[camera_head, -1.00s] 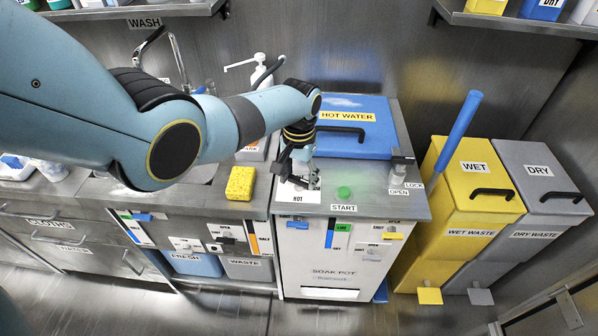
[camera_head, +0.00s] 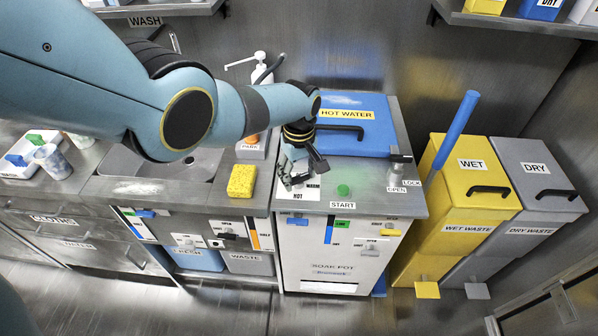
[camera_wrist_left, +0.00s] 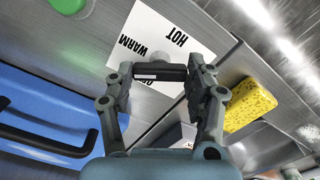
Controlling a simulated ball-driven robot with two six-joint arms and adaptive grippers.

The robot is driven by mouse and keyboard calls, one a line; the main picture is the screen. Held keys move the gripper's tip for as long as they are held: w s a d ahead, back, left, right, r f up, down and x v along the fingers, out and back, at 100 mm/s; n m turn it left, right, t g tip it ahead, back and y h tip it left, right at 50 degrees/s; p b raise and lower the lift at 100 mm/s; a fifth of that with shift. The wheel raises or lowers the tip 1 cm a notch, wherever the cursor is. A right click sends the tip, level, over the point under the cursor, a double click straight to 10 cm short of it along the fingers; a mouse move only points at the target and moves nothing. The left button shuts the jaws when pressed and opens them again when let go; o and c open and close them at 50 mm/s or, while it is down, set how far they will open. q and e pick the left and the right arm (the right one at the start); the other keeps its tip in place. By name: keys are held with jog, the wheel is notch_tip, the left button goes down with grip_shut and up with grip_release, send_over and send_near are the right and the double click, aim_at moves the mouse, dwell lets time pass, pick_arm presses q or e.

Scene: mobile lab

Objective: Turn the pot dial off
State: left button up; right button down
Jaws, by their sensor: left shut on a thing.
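The pot dial has a black bar handle (camera_wrist_left: 160,73) and sits on a white label plate (camera_wrist_left: 185,38) marked WARM and HOT. The plate also shows in the head view (camera_head: 306,193) on the soak pot's (camera_head: 335,262) steel top. My left gripper (camera_wrist_left: 163,75) is shut on the dial's bar, with one finger at each end of it. In the wrist view the bar lies nearly level across the picture. In the head view my left gripper (camera_head: 298,180) comes down over the plate and hides most of the dial. My right gripper is not in view.
A green START button (camera_head: 343,190) is just right of the dial. The blue HOT WATER lid (camera_head: 350,140) is behind it. A yellow sponge (camera_head: 242,180) lies to the left. A lock lever (camera_head: 400,165) stands at the right; yellow (camera_head: 465,205) and grey bins stand beyond.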

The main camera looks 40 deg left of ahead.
aim_at(299, 177)
pick_arm(q)
jog(key=n, duration=1.1)
jog(key=shift+n+p, duration=0.4)
dwell(0.3)
jog(key=o, duration=1.2)
jog(key=shift+r, duration=0.1)
jog(key=shift+w+r, duration=0.1)
jog(key=shift+r, duration=0.65)
notch_tip(299, 177, up, 10)
jog(key=shift+r, duration=0.15)
